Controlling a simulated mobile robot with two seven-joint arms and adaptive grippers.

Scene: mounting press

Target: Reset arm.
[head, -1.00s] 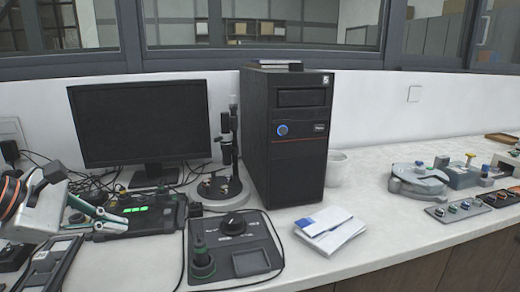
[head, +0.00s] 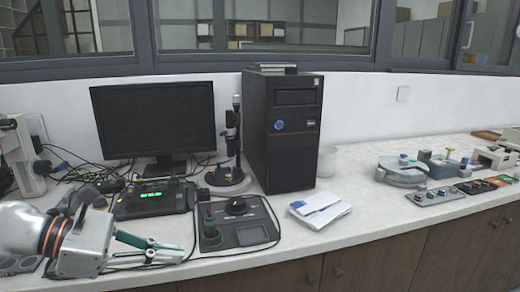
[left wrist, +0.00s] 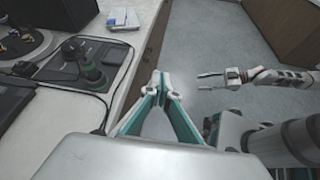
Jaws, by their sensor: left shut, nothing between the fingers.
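My left gripper (head: 180,252) comes in from the left in the head view, low over the front edge of the white bench. It is empty, and its fingertips meet in the left wrist view (left wrist: 160,77). The left wrist view also shows my right gripper (left wrist: 207,82) off to the right, above the grey floor and clear of the bench. Its two fingers are apart with nothing between them. My right gripper is not in the head view.
A joystick control box (head: 237,225) stands right of my left gripper, with white papers (head: 320,209) beyond. A monitor (head: 155,118), a black computer tower (head: 285,130) and a microscope-like stand (head: 229,150) are behind. A grey round device (head: 402,172) is at right. Floor beside the bench is free.

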